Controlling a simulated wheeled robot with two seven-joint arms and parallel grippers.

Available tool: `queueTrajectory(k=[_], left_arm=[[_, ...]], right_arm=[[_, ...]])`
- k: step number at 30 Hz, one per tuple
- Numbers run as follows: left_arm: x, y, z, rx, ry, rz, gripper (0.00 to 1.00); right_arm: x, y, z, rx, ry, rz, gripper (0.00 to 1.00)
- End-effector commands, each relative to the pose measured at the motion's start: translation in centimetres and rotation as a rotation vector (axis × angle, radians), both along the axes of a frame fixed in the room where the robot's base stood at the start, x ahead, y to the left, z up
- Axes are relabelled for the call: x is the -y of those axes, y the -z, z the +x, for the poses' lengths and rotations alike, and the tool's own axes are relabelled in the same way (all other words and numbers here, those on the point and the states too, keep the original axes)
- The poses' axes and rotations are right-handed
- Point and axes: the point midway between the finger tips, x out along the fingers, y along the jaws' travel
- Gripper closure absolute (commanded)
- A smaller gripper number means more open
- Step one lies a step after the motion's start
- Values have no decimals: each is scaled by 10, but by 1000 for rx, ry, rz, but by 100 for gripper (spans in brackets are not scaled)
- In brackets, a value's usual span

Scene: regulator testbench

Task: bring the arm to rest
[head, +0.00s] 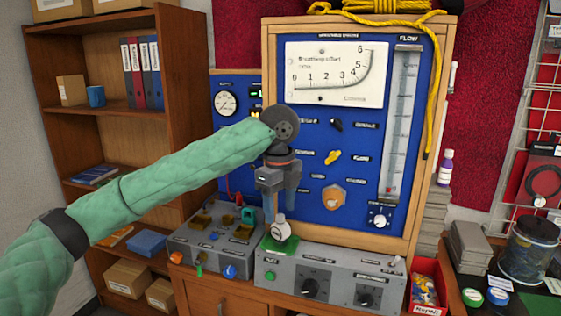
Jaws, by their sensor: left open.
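My left arm, in a green quilted sleeve, comes in from the left of the head view. Its gripper (281,212) points down in front of the blue test panel (320,225). The two fingers are apart, with nothing seen between them. Just below the fingertips, a small round white-faced piece (282,229) stands on a green pad on the grey control box (330,283). I cannot tell whether the fingers touch it. My right gripper is not in view.
The panel carries a breathing-effort gauge (333,74), a flow tube (400,125) and several knobs. A second grey box (212,250) with valves stands to the left. A wooden shelf (185,60) is behind my arm. A glass jar (527,250) stands at the right.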

Motion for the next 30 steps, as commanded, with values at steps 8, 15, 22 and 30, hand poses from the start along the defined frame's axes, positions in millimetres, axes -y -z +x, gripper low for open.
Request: queueTrajectory(k=[8,15,22,30], left_arm=[[6,17,-4,1,-17,-24,44],[14,40,-9,3,-45,-58,44],[24,73,-19,2,-93,-110,44],[39,128,-40,-3,-209,-217,44]], right_arm=[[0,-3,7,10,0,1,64],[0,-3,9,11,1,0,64],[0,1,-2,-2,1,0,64],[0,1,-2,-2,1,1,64]])
